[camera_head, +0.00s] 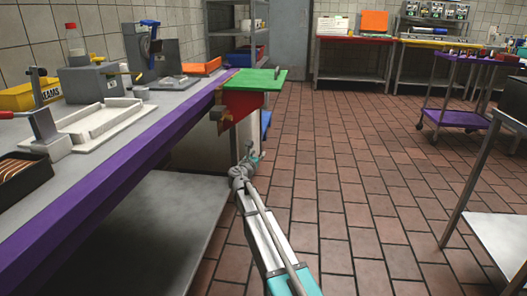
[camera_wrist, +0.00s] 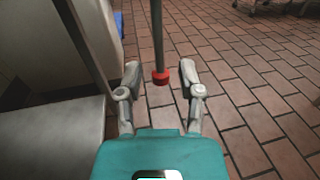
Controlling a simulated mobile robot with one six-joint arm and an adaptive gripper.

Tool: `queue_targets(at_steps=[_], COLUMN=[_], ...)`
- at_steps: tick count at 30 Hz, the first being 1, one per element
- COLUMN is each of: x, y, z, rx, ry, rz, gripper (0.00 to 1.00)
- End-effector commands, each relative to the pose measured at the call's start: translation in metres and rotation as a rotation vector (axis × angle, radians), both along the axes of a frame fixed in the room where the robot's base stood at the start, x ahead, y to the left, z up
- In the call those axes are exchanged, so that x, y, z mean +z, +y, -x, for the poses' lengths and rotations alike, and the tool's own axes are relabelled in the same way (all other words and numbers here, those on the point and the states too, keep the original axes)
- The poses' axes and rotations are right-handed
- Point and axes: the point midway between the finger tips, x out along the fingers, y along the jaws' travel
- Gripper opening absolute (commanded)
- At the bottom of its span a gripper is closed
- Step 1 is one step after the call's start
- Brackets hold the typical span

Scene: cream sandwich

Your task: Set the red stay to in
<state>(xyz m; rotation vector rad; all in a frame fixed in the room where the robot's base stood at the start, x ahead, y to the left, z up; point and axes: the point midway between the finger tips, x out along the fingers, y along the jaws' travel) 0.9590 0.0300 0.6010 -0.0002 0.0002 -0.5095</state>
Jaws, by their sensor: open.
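A red panel (camera_head: 243,104), which looks like the red stay, stands under a green flap (camera_head: 254,80) at the end of the purple-edged counter. The flap looks level and juts past the counter end. My gripper (camera_head: 252,157) is open and empty, below and a little right of the red panel. In the wrist view my gripper (camera_wrist: 157,78) has its fingers spread. A grey rod with a red end (camera_wrist: 160,77) shows between the fingertips, apart from both. I cannot tell from the views whether this rod belongs to the stay.
The counter (camera_head: 165,117) with its purple edge runs along the left, with a white tray (camera_head: 100,122) and grey machines on it. A lower shelf (camera_head: 150,220) lies beneath. The tiled floor to the right is open up to a purple trolley (camera_head: 460,118) and a metal table (camera_head: 500,238).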

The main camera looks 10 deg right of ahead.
Motion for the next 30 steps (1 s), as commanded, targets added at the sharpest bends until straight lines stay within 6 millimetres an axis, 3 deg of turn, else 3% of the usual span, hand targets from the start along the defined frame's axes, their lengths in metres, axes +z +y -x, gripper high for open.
queue_targets(at_steps=[3, 9, 22, 30], x=[0.000, 0.000, 0.000, 0.000], y=[-0.009, -0.017, -0.020, -0.020], z=[-0.017, -0.030, -0.034, -0.034], rx=[-0.002, 0.000, -0.001, -0.001], ry=[0.000, 0.000, 0.000, 0.000], rz=[0.000, 0.000, 0.000, 0.000], gripper=[0.48, 0.48, 0.48, 0.00])
